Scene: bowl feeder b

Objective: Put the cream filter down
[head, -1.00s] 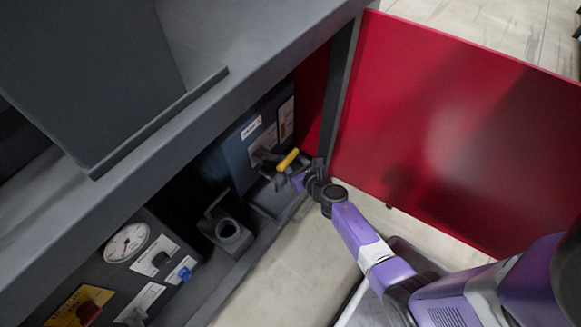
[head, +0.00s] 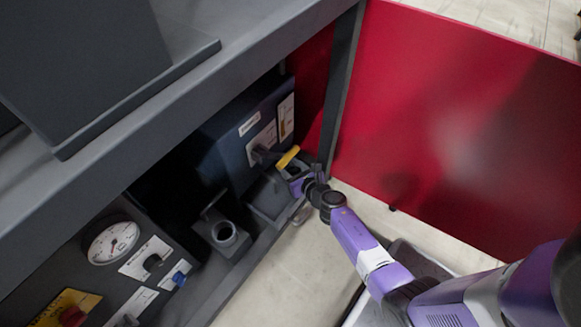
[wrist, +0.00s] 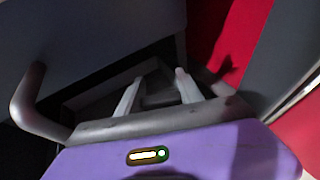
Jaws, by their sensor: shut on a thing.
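My gripper (head: 295,186) is low inside the open cabinet, over the right end of a dark open tray (head: 262,216) and just below a yellow-ended lever (head: 288,157). In the wrist view my gripper (wrist: 157,88) has its two pale fingers apart, pointing into the tray, with a dim grey shape between them. The cream filter cannot be made out clearly; what the fingers hold is in shadow. I cannot tell whether it touches the tray floor.
A dark cup-like fitting (head: 224,234) stands left of the tray. The open red door (head: 450,130) stands on the right.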

